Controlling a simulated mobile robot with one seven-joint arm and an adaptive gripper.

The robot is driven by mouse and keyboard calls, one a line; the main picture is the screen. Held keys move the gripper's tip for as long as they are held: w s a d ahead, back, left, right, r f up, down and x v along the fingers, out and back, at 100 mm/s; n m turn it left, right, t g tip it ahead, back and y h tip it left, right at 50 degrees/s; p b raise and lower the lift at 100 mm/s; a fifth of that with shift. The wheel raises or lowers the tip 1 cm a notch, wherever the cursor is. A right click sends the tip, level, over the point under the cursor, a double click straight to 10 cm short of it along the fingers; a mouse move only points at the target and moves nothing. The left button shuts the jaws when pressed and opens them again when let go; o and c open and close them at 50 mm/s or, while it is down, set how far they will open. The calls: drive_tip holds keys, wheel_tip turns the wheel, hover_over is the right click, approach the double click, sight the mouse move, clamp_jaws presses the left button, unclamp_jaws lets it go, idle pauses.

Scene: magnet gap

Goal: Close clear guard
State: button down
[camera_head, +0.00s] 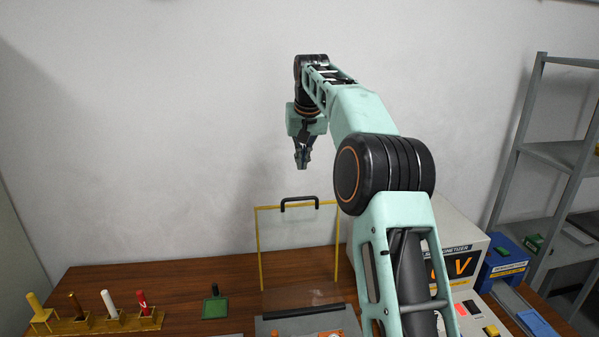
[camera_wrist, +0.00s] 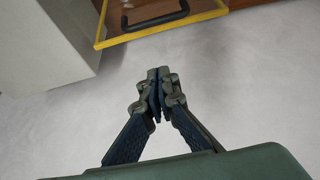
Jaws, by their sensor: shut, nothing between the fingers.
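The clear guard (camera_head: 297,243) stands upright behind a grey base on the table, raised open. It is a transparent panel with a yellow frame and a black handle (camera_head: 299,203) along its top edge. My gripper (camera_head: 302,163) is above the handle, apart from it, pointing down, with its fingers shut and empty. In the wrist view my gripper (camera_wrist: 159,75) shows closed fingertips, with the guard's yellow frame (camera_wrist: 165,32) and black handle (camera_wrist: 155,17) beyond them at the top. My arm hides part of the table right of the guard.
A yellow rack (camera_head: 85,325) with several upright tools is at the left of the wooden table (camera_head: 130,277). A green block (camera_head: 215,308) sits left of the guard. A white machine (camera_head: 460,240) and a blue box (camera_head: 503,262) stand at right, near a grey shelf (camera_head: 520,165).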

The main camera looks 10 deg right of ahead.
hover_over(302, 208)
drive_tip(key=w, duration=0.4)
wheel_tip(302, 208, down, 8)
drive_tip(key=shift+s+f, duration=0.15)
drive_tip(key=shift+s, duration=1.1)
drive_tip(key=shift+s+f, duration=0.15)
drive_tip(key=shift+s, duration=0.5)
drive_tip(key=shift+s, duration=0.1)
